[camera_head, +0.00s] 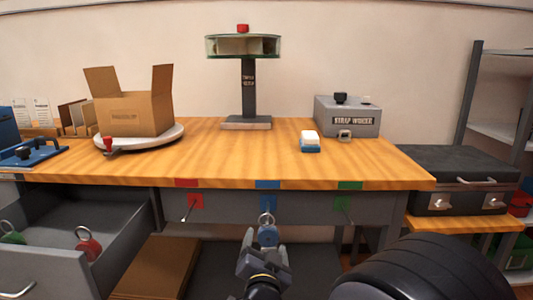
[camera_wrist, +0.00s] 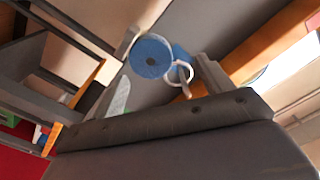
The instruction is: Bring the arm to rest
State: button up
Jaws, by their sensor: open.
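My gripper (camera_head: 266,249) is low in front of the workbench (camera_head: 225,165), below its blue front label. It is open, and its two fingers also show in the wrist view (camera_wrist: 165,82). A blue round tag with a metal ring (camera_head: 268,236) is just beyond the fingertips. In the wrist view the blue tag (camera_wrist: 151,57) and its ring appear between and beyond the fingers, near the grey bench front. I cannot tell whether the fingers touch it or what holds it up.
An open drawer (camera_head: 55,265) at left holds red (camera_head: 88,244) and green (camera_head: 12,236) ringed tags. A cardboard box (camera_head: 135,113) stands on a turntable (camera_head: 160,141). A grey strap winder (camera_head: 347,118) and a black case (camera_head: 450,175) are at right.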

jog(key=s, duration=0.7)
jog(key=w+a+f+n+g+y, duration=0.3)
jog(key=w+f+g, duration=0.3)
jog(key=f, duration=0.2)
jog(key=shift+w+a+f+n+g+y, duration=0.35)
jog(key=shift+n+y, duration=0.15)
jog(key=shift+y, duration=0.2)
